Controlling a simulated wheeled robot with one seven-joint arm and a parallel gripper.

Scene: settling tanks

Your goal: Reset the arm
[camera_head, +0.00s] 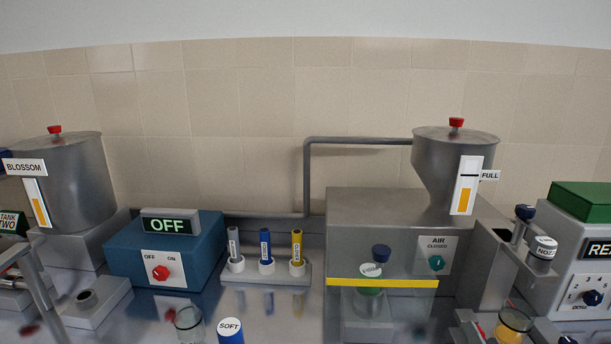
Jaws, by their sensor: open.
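I do not see my gripper or any part of my arm that I can be sure of in the head view. Whether it holds anything cannot be seen here.
A blue box (205,250) reads OFF. A rack (265,281) holds three tubes. A grey cabinet (370,215) with a yellow stripe carries a steel hopper (435,150). A steel tank (75,180) stands left. A glass (189,322) and a SOFT bottle (231,330) stand in front.

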